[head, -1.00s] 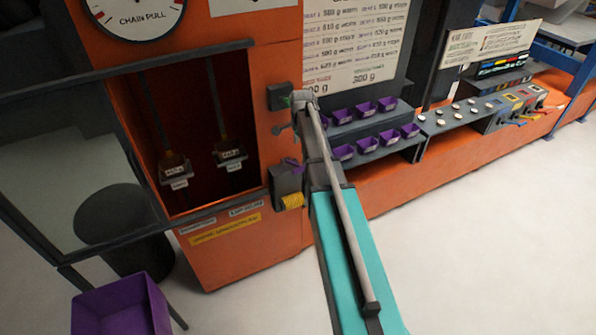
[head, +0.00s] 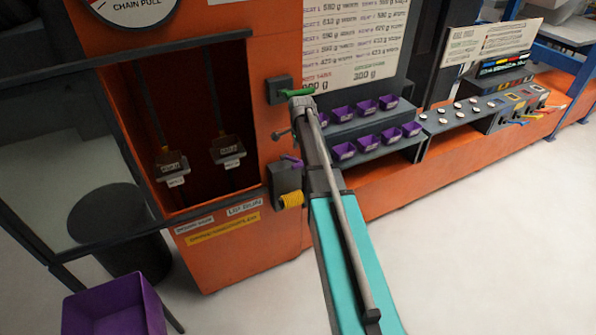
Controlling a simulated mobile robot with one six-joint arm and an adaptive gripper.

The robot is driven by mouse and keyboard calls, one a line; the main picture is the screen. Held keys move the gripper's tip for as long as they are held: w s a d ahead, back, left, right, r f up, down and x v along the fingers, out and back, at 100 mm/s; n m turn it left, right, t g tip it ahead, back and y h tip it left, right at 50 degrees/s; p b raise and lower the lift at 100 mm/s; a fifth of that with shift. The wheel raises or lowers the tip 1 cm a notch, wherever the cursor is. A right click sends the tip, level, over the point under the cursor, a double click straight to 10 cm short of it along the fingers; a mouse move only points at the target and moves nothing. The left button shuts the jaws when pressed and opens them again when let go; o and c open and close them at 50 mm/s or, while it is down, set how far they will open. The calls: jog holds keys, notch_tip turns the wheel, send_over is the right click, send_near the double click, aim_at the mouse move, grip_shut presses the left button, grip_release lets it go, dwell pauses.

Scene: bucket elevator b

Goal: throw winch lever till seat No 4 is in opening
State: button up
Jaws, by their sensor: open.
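A dark box with a green lever (head: 298,91) is on the orange post right of the opening. Below it a grey box (head: 287,183) carries a short purple lever (head: 292,161) and a yellow coil (head: 291,200). I cannot tell which lever is the winch lever. In the dark opening (head: 190,110) two small seats hang, a left seat (head: 170,164) and a right seat (head: 227,149); their labels are too blurred to read. My gripper (head: 300,110) is open, just below the green lever; contact cannot be told.
A purple bin (head: 115,308) and a black drum (head: 120,240) stand at lower left. Shelves with several purple trays (head: 365,108) are right of the post. A bench with knobs and switches (head: 490,108) runs further right. A dial (head: 130,8) is above the opening. The right floor is clear.

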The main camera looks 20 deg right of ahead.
aim_at(299, 164)
jog(key=shift+w+f+b, duration=0.15)
jog(key=shift+f+b, duration=1.7)
jog(key=shift+f, duration=0.15)
jog(key=shift+w+f+b, duration=0.15)
jog(key=shift+f+b, duration=1.7)
jog(key=shift+f, duration=0.15)
grip_shut()
jog(key=shift+a, duration=0.2)
jog(key=shift+s+d+f, duration=0.1)
jog(key=shift+d+f, duration=0.05)
jog(key=shift+d, duration=0.1)
